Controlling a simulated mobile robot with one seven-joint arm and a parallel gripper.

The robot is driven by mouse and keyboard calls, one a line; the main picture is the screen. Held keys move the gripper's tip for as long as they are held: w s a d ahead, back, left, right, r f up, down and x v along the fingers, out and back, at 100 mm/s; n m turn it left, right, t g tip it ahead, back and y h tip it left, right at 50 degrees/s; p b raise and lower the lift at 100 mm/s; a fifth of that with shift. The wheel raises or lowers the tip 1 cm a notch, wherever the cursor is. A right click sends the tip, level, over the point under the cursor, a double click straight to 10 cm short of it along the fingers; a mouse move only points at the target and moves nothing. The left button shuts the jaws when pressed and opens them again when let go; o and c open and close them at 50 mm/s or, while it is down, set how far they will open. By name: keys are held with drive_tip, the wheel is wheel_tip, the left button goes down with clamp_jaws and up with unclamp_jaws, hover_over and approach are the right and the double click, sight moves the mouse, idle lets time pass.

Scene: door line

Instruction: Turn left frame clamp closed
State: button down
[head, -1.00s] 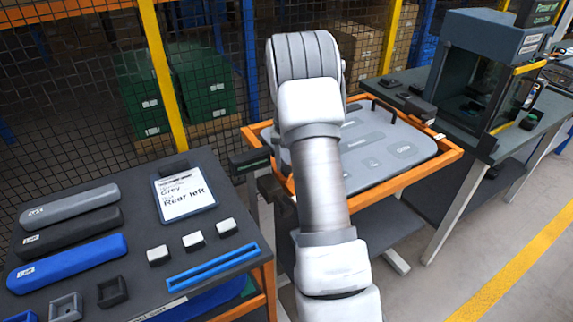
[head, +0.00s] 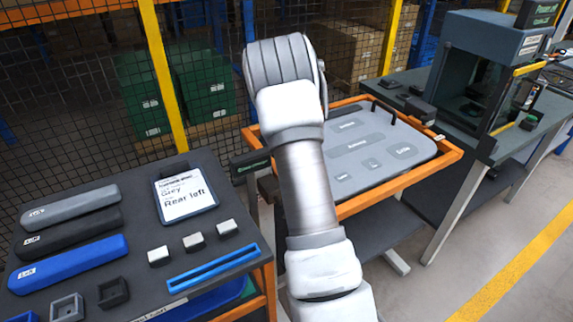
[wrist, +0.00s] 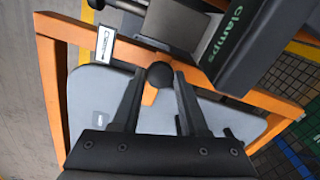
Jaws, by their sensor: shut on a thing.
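In the wrist view the left frame clamp shows as a lever with a round black knob (wrist: 160,74) and an orange part just below it. My gripper (wrist: 161,82) has one finger on each side of the knob and is shut on the lever's knob end. The clamp sits by the orange frame (wrist: 55,95) around a grey door panel (wrist: 90,105), which also shows in the head view (head: 360,150). In the head view my arm hides my gripper and most of the clamp's area. The lever's full angle cannot be told.
A dark box with green "clamps" lettering (wrist: 225,40) stands close beside my gripper. A dark table (head: 100,240) with handles, small blocks and a card (head: 185,193) stands at left. A bench with a machine (head: 485,80) stands at right.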

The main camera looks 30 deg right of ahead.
drive_tip(key=shift+r, duration=0.1)
idle(0.4)
drive_tip(key=shift+c, duration=2.2)
unclamp_jaws()
wheel_tip(320, 180, up, 17)
drive_tip(key=shift+r, duration=0.2)
